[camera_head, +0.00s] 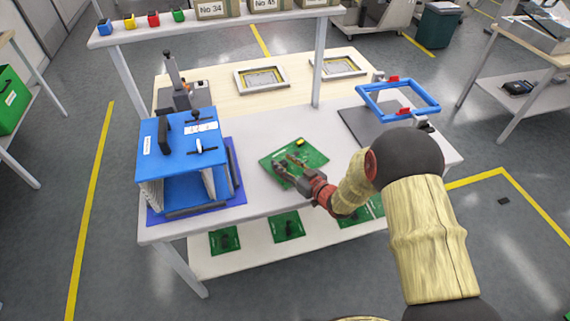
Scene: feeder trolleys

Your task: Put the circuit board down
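A green circuit board (313,157) with a small yellow part on it is at the middle of the white table (255,150). My gripper (283,164) reaches in from the right, with its fingers over the board's left part. The fingers and dark parts on the board overlap in the picture, so I cannot tell whether the fingers are closed on anything. The board looks flat and close to the tabletop; whether it touches is not clear.
A blue rack (181,150) stands on a blue mat at the table's left. A blue frame (398,99) is at the right, above a dark plate (362,126). More green boards (288,226) lie on the lower shelf. An upper shelf (221,24) carries small bins and boxes.

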